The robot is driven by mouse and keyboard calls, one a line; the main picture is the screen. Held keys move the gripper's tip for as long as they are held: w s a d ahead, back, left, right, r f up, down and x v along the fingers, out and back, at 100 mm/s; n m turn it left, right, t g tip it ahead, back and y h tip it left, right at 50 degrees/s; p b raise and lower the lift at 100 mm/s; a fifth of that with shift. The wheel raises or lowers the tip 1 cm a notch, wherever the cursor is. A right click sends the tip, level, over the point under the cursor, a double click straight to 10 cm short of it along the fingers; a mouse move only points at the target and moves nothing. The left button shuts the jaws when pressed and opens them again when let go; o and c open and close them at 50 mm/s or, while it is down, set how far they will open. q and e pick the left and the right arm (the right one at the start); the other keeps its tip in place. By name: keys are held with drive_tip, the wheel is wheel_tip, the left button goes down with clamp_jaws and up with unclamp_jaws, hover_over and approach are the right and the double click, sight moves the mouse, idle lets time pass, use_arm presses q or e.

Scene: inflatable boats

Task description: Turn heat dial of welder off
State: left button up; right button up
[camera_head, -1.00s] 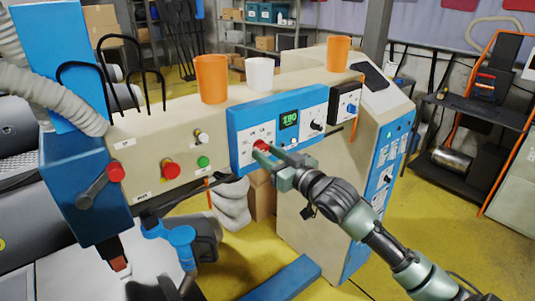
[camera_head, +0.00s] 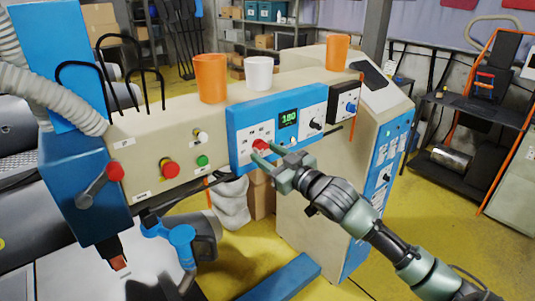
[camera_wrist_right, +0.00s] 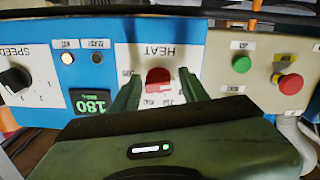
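The red heat dial (camera_head: 261,144) sits on a white plate of the welder's blue control panel (camera_head: 237,116). In the right wrist view the dial (camera_wrist_right: 158,80) shows upside down under the HEAT label, with small labels around it that I cannot read surely. My right gripper (camera_head: 259,155) is at the dial. Its two fingers are apart, one on each side of the dial (camera_wrist_right: 159,92), with gaps between them and the dial. The dial's exact pointer setting is unclear. The green display (camera_head: 288,118) reads 180. My left gripper is not in view.
A speed knob (camera_head: 316,124) is to the right on the same panel. A green button (camera_head: 203,161) and a red stop button (camera_head: 170,169) are on the beige housing to the left. Orange and white cups (camera_head: 259,73) stand on top. Yellow floor lies below.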

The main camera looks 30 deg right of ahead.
drive_tip(key=shift+o, duration=0.6)
drive_tip(key=shift+r, duration=0.1)
drive_tip(key=s+b, duration=0.3)
drive_tip(key=s, duration=0.4)
drive_tip(key=shift+s+d, duration=0.35)
drive_tip(key=shift+s, duration=0.05)
